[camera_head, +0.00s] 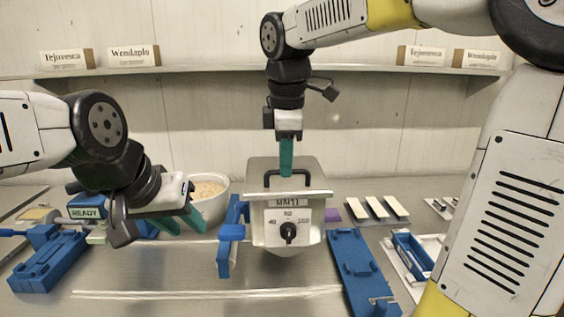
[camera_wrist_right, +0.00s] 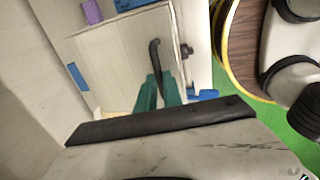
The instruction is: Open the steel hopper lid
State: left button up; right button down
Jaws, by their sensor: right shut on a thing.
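The steel hopper (camera_head: 262,234) stands mid-table, with a dial and label on its front. Its steel lid (camera_head: 310,170) lies across the top and looks down, with a black bar handle (camera_head: 268,178). The lid (camera_wrist_right: 125,65) and handle (camera_wrist_right: 154,52) also show in the right wrist view. My right gripper (camera_head: 286,172) points straight down from above, its teal fingers shut on the handle. The fingers (camera_wrist_right: 158,92) partly hide the handle in the wrist view. My left gripper (camera_head: 180,224) is left of the hopper, its teal fingers apart and empty.
A white bowl (camera_head: 207,201) of pale pieces sits behind my left gripper. A blue bracket (camera_head: 230,236) stands close to the hopper's left side. A blue plate (camera_head: 355,262) and pale bars (camera_head: 378,208) lie to the right. A shelf (camera_head: 220,73) runs along the back wall.

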jog(key=shift+r, duration=0.1)
jog(key=shift+w+r+g, duration=0.35)
jog(key=shift+r+g, duration=0.05)
jog(key=shift+r, duration=0.3)
jog(key=w+r, duration=0.6)
jog(key=r, duration=0.2)
jog(key=shift+w+g, duration=0.3)
jog(key=shift+d, duration=0.1)
jog(key=c, duration=1.5)
grip_release()
jog(key=shift+w, duration=0.1)
jog(key=shift+c, duration=0.2)
jog(key=shift+o, duration=0.3)
jog(key=shift+r, duration=0.1)
